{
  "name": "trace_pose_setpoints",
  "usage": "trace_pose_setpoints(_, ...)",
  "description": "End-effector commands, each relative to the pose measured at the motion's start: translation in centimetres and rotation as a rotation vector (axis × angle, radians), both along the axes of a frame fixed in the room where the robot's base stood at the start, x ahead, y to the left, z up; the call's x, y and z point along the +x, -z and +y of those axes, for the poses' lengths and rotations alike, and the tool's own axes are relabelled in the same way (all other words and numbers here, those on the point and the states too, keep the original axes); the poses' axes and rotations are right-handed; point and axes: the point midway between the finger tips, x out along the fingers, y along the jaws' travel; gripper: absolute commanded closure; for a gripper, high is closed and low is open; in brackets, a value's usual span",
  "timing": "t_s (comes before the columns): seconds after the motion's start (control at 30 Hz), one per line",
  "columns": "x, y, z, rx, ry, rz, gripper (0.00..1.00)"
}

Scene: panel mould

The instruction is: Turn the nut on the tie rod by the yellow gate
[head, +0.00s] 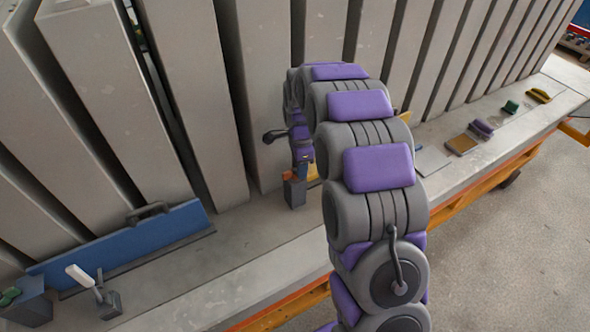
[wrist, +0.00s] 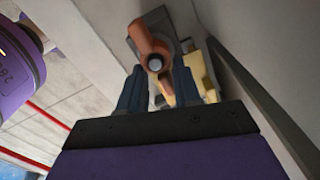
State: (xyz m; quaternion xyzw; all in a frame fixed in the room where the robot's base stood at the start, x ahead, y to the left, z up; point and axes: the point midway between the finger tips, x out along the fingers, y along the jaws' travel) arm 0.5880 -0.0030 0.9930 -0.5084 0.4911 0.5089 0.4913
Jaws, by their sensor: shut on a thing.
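The nut (wrist: 148,42) is an orange-brown winged nut near the top middle of the wrist view. The round end of the tie rod (wrist: 154,63) shows at its centre, with a dark grey plate (wrist: 183,47) behind. My gripper (wrist: 160,84) has its blue fingers on either side of the nut's lower wing and is shut on it. Part of the yellow gate (wrist: 207,83) shows just right of and behind the fingers.
Tall grey panels (head: 190,80) stand close together along the ledge. A blue plate with a handle (head: 140,238) and a white-handled clamp (head: 92,285) are at left.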

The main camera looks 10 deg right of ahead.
Motion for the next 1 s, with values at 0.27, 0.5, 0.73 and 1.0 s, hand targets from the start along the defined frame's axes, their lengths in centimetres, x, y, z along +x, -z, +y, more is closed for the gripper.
trace_pose_setpoints(0.27,-0.2,0.1,0.2,0.003,0.013,0.005,1.0)
trace_pose_setpoints(0.5,-0.6,-0.2,0.2,0.0,0.238,0.005,1.0)
trace_pose_setpoints(0.73,-0.9,0.1,0.2,0.004,0.31,0.007,1.0)
trace_pose_setpoints(1.0,-1.3,0.0,0.1,0.001,0.396,0.016,1.0)
